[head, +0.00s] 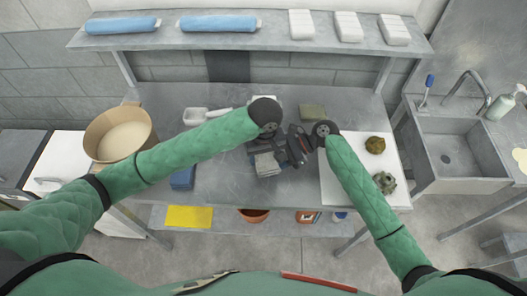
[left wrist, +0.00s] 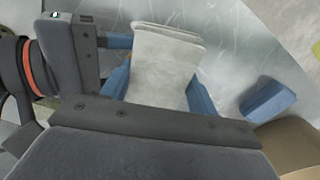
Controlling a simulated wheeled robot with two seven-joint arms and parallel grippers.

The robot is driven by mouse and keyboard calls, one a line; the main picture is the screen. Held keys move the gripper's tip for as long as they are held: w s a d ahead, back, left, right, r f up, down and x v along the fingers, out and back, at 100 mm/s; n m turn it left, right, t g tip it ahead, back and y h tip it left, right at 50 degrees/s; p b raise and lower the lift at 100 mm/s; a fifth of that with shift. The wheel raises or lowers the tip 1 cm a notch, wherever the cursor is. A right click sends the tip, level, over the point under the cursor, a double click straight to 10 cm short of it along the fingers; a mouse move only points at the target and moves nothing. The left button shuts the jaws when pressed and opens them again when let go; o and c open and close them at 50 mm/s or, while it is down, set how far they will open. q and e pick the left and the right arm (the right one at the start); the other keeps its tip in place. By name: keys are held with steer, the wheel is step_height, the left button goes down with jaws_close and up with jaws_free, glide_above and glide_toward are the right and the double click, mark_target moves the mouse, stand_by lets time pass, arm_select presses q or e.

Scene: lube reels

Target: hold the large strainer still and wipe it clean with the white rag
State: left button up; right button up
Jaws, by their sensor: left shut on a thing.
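My left gripper (head: 266,164) is over the middle of the grey table, shut on a folded grey-white cloth, which looks like the white rag (left wrist: 165,62). In the left wrist view the rag sits between the blue finger pads of this gripper (left wrist: 160,88). My right gripper (head: 298,146), dark with a red stripe, is right beside the left one; its fingertips are hidden, so its opening does not show. I cannot make out a strainer for certain. A large round tan vessel (head: 120,135) with a pale inside stands at the table's left end.
A white scoop (head: 205,115), an olive block (head: 313,111) and a blue block (head: 183,178) lie on the table. A white board (head: 345,186) at right bears two rough greenish lumps. A shelf (head: 265,40) runs above the back; a sink (head: 460,152) is at right.

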arm_select(q)
steer(key=shift+w+a+f, duration=0.1)
steer(key=shift+w+a, duration=0.15)
steer(key=shift+w, duration=0.45)
steer(key=shift+w+a, duration=0.2)
steer(key=shift+w, duration=0.45)
steer(key=shift+s+d, duration=0.25)
steer(key=shift+s, duration=0.45)
steer(key=shift+s+d, duration=0.2)
steer(key=shift+s, duration=0.5)
steer(key=shift+w+a, duration=0.25)
steer(key=shift+w, duration=0.5)
steer(key=shift+w+a, duration=0.2)
steer(key=shift+w, duration=0.55)
steer(key=shift+s+d, duration=0.25)
steer(key=shift+s, duration=0.5)
steer(key=shift+s+d, duration=0.2)
steer(key=shift+s, duration=0.5)
steer(key=shift+w+a, duration=0.25)
steer(key=shift+w, duration=0.5)
steer(key=shift+w+a, duration=0.2)
steer(key=shift+w, duration=0.5)
steer(key=s+a+r, duration=0.1)
steer(key=a+r, duration=0.3)
steer(key=r, duration=0.6)
steer(key=shift+s+a, duration=0.25)
steer(key=shift+a, duration=0.15)
